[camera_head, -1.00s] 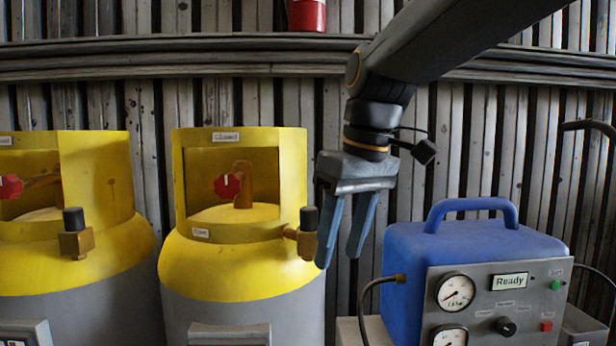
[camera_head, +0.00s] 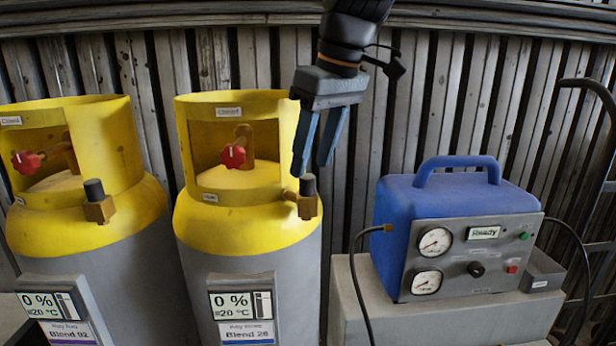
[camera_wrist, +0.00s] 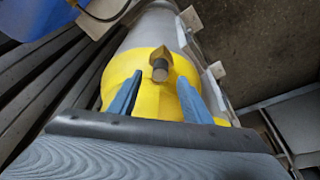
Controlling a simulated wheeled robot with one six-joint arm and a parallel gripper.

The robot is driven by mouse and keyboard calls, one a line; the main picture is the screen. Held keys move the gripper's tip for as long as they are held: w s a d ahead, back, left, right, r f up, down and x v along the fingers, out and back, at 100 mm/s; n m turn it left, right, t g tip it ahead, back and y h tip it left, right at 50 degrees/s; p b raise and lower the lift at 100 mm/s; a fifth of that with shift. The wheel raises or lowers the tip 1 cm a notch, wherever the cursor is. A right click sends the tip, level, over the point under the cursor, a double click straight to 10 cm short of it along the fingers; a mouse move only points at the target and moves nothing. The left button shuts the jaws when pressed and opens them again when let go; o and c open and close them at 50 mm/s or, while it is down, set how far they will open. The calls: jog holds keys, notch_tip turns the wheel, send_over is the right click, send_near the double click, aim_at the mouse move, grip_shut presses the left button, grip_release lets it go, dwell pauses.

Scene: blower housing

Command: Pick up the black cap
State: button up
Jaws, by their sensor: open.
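Two black caps show in the head view. One black cap (camera_head: 308,185) sits on the brass side fitting (camera_head: 306,206) of the middle cylinder. The other black cap (camera_head: 94,190) sits on the fitting of the left cylinder. My gripper (camera_head: 311,170) is open and empty, fingers pointing down, just above the middle cylinder's cap. In the wrist view a dark cap (camera_wrist: 161,70) on a fitting lies beyond and between my two open fingers (camera_wrist: 155,95). I cannot tell whether a finger touches it.
The yellow-topped middle cylinder (camera_head: 235,235) and left cylinder (camera_head: 85,230) have red valve knobs and yellow collars. A blue machine (camera_head: 455,200) with gauges stands on a grey stand (camera_head: 440,325) at right, with a black hose (camera_head: 355,265). A ribbed wall stands behind.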

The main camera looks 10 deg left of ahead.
aim_at(310, 176)
jog(key=shift+x, duration=1.3)
jog(key=c, duration=1.1)
jog(key=shift+c, duration=0.2)
jog(key=shift+r, duration=0.15)
notch_tip(310, 176, up, 10)
jog(key=b, duration=0.2)
